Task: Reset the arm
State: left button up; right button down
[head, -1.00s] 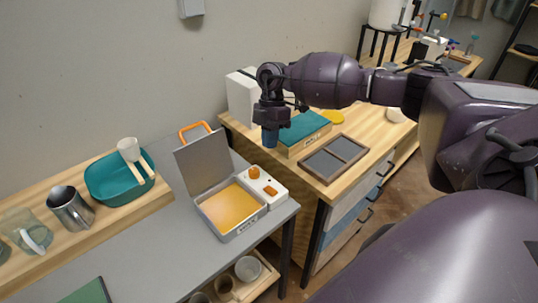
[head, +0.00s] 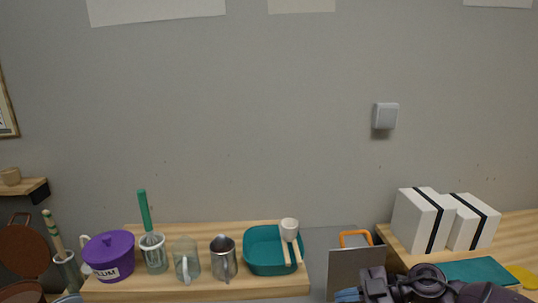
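One of my dark purple arms shows at the bottom right of the head view, cut off by the lower edge. Its gripper (head: 347,295) has blue tips, in front of the raised grey lid (head: 357,264) of a box with an orange handle (head: 355,238). I cannot tell whether the fingers are open or shut, and I see nothing held. This appears to be my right arm, which came in from the right before. My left gripper is not in view.
A wooden board (head: 205,289) bears a purple pot (head: 108,256), a glass with a green-handled tool (head: 152,254), a glass jug (head: 187,259), a steel jug (head: 224,258) and a teal tray (head: 262,250). White boxes (head: 425,222) stand right.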

jog(key=a+r+m+t+y, duration=0.2)
jog(key=a+r+m+t, duration=0.15)
jog(key=t, duration=0.35)
jog(key=s+d+f+m+t+h, duration=0.35)
jog(key=d+m+h, duration=0.25)
jog(key=m+h, duration=0.2)
jog(key=s+d+f+m+t+h, duration=0.2)
jog(key=s+d+f+m+h, duration=0.15)
jog(key=d+m+h, duration=0.35)
jog(key=s+d+f+m+g+h, duration=0.1)
jog(key=s+f+g, duration=0.1)
jog(key=s+g, duration=0.35)
jog(key=s+f+g, duration=0.2)
jog(key=s, duration=0.7)
jog(key=s+d+f+m+g+h, duration=0.1)
jog(key=s+f+g, duration=0.25)
jog(key=s, duration=0.35)
jog(key=w+f+t+y, duration=0.1)
jog(key=w+f+t, duration=0.6)
jog(key=f, duration=0.2)
jog(key=shift+w+a+f+n+t, duration=0.15)
jog(key=shift+f+n+t, duration=0.2)
